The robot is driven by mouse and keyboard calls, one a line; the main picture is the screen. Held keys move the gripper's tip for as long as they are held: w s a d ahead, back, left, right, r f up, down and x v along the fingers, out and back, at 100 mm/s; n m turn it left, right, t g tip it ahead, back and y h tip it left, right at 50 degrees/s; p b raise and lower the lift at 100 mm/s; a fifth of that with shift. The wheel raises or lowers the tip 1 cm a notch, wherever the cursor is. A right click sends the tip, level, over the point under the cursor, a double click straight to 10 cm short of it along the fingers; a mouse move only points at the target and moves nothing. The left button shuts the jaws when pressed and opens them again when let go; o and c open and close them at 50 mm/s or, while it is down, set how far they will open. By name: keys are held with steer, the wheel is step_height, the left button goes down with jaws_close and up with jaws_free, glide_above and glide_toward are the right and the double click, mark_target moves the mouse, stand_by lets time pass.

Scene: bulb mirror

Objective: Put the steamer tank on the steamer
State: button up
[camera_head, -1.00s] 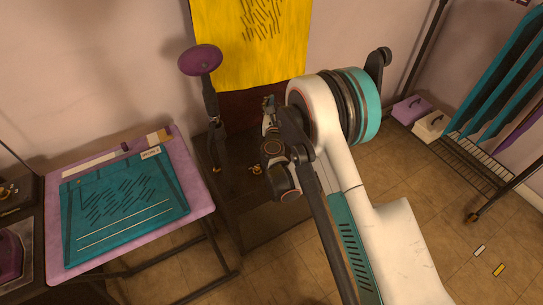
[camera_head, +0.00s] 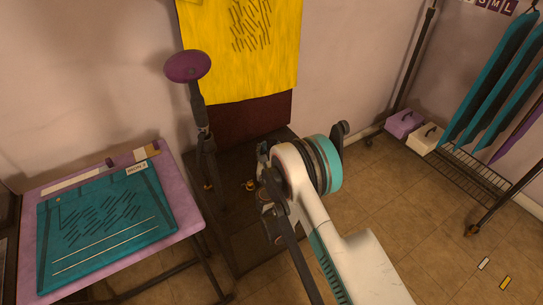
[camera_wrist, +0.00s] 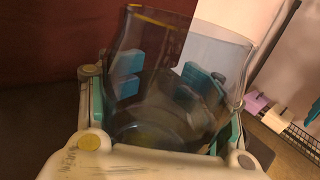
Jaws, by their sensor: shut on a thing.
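A clear, smoky tank (camera_wrist: 150,45), which I take to be the steamer tank, fills the middle of the wrist view. My gripper (camera_wrist: 165,78) is shut on it, with teal finger pads showing through its walls. The tank is tilted in that view. In the head view my arm hides the tank and most of my gripper. What looks like the steamer stands by the wall: a purple head (camera_head: 188,66) on a dark pole (camera_head: 203,130), rising beside a low dark base (camera_head: 245,240). My arm's end is just right of the pole. Contact between tank and base cannot be told.
A yellow printed cloth (camera_head: 240,45) hangs behind the pole. A purple-topped table (camera_head: 180,205) with a teal garment (camera_head: 105,230) stands left. A purple box (camera_head: 403,123), a white box (camera_head: 426,139) and a clothes rack (camera_head: 470,170) are right. Floor at right is mostly clear.

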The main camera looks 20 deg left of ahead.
step_height(320, 180, down, 3)
steer(key=shift+f+b, duration=0.1)
steer(key=shift+b, duration=0.35)
steer(key=o, duration=1.3)
steer(key=shift+o, duration=0.2)
